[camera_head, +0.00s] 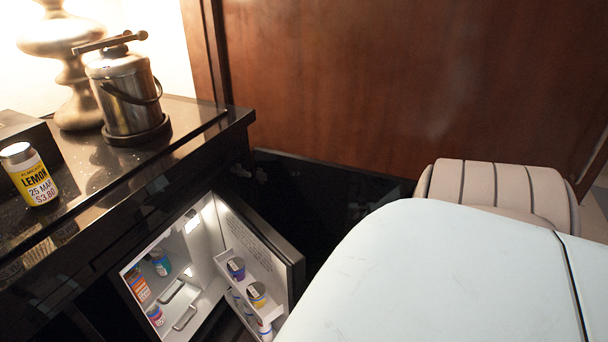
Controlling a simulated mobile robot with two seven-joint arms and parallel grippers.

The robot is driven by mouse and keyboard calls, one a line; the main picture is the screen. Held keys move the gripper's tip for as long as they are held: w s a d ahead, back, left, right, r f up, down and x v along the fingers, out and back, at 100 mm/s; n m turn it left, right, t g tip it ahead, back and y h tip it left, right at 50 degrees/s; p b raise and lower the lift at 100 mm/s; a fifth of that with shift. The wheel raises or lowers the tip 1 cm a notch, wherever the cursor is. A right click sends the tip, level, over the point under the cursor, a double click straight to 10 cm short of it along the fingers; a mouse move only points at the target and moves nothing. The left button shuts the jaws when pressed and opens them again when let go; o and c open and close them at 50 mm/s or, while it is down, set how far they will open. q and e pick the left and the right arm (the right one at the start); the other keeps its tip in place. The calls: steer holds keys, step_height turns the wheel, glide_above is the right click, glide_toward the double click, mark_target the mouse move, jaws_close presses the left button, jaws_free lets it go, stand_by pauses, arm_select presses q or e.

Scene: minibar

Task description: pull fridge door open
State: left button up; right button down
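The small fridge (190,258) is built into the front of the black cabinet, at the lower middle of the camera_head view. Its door (262,250) stands open, swung out to the right, with its shelved inner side showing. Small cups and containers stand in the door shelves. More containers, such as an orange one (137,284) and a blue-green one (161,263), are inside the lit fridge. The bottom of the door is cut off by the picture edge. Neither my left nor my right gripper is in view.
The dark cabinet top (105,180) holds a lemon can (30,176), a metal ice bucket (128,95) and a lamp (72,60). A beige ribbed seat (497,185) stands at the right. A large pale surface, possibly part of me, covers the lower right.

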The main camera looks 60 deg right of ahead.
steer(key=shift+s+d, duration=0.15)
steer(key=shift+d, duration=0.25)
steer(key=c, duration=1.2)
jaws_free()
